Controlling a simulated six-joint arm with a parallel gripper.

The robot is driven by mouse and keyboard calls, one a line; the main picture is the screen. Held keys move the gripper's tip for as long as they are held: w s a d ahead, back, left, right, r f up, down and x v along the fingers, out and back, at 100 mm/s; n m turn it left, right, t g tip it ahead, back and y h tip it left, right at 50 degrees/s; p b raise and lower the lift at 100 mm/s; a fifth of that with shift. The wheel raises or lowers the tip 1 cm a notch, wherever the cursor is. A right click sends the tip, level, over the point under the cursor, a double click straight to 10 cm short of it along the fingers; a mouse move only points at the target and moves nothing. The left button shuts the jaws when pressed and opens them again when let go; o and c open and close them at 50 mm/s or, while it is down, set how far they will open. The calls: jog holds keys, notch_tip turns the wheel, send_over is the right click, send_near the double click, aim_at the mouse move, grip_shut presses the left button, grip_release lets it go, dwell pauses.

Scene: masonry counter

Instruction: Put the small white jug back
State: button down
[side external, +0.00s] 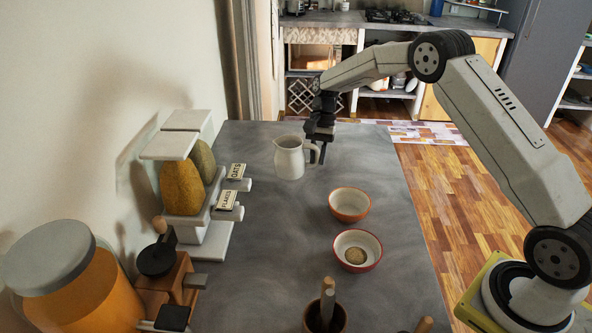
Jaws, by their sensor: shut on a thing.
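The small white jug (289,158) is upright at the far part of the grey counter, with its handle toward the right. My gripper (318,150) is at the jug's right side, shut on its handle. The fingers partly cover the handle. I cannot tell from this view whether the jug's base touches the counter or is a little above it.
Two bowls, one orange (350,205) and one red-rimmed with something brown inside (357,250), stand nearer on the counter (280,240). A cereal dispenser (190,180) and a large orange jar (75,285) line the left wall. A brown pot (325,316) stands in front.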

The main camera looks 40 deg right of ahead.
jog(key=shift+w+f, duration=0.1)
jog(key=shift+f, duration=1.5)
jog(key=shift+f, duration=0.1)
jog(key=c, duration=0.6)
grip_release()
jog(key=shift+f, duration=0.1)
jog(key=shift+r, duration=0.2)
jog(key=v, duration=1.2)
jog(key=shift+d+f, duration=0.1)
